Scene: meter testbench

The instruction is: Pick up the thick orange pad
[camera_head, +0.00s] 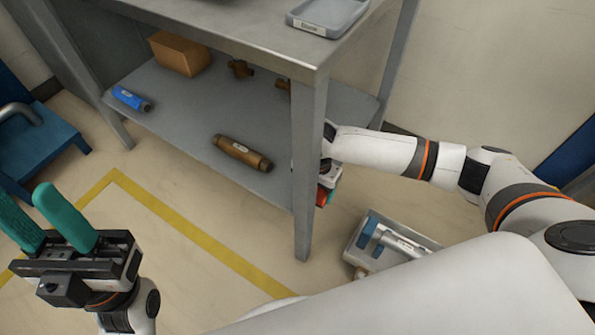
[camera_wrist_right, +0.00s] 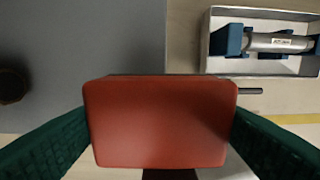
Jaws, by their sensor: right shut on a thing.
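The thick orange pad (camera_wrist_right: 160,122) looks red-orange and block-like in the right wrist view. It sits between the two green fingers of my right gripper (camera_wrist_right: 161,128), which is shut on it. In the head view only a small part of the pad (camera_head: 322,196) shows beside the table leg, and that leg hides most of my right gripper. My left gripper (camera_head: 26,208) is at the lower left of the head view, with its teal fingers apart and nothing between them.
A metal bench has a lower shelf (camera_head: 180,115) with a cardboard box (camera_head: 179,54), a blue cylinder (camera_head: 131,99), a brown cylinder (camera_head: 242,153) and brass fittings (camera_head: 240,69). Its leg (camera_head: 305,170) stands close to my right gripper. A grey tray (camera_head: 352,251) holding a silver-blue part is nearby.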

